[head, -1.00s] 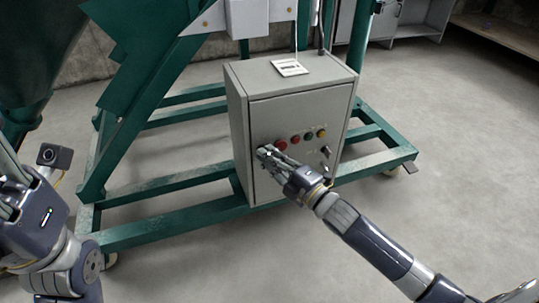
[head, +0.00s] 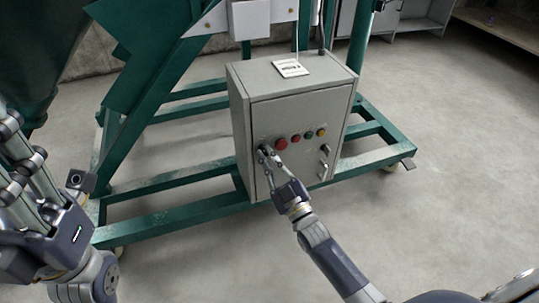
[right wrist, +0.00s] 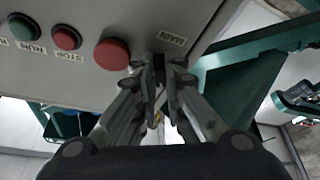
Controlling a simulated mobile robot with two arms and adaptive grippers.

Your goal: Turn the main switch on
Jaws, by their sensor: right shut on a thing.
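The grey control cabinet (head: 292,120) stands on the green frame, its door facing me. The main switch sits at the left end of the row of buttons and is mostly hidden by my right gripper (head: 265,152). In the right wrist view, the gripper (right wrist: 163,72) has its fingertips closed together at the panel, beside the "MAIN" label (right wrist: 172,38). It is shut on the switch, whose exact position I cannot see. My left gripper (head: 12,155) is at the left edge, away from the cabinet, its fingertips partly cut off.
A large red button (head: 281,144) is right beside the gripper; the smaller red stop button (head: 294,139), a green button (head: 308,135) and a yellow one (head: 321,132) follow. A door handle (head: 324,160) is lower right. The green frame (head: 180,217) runs along the floor.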

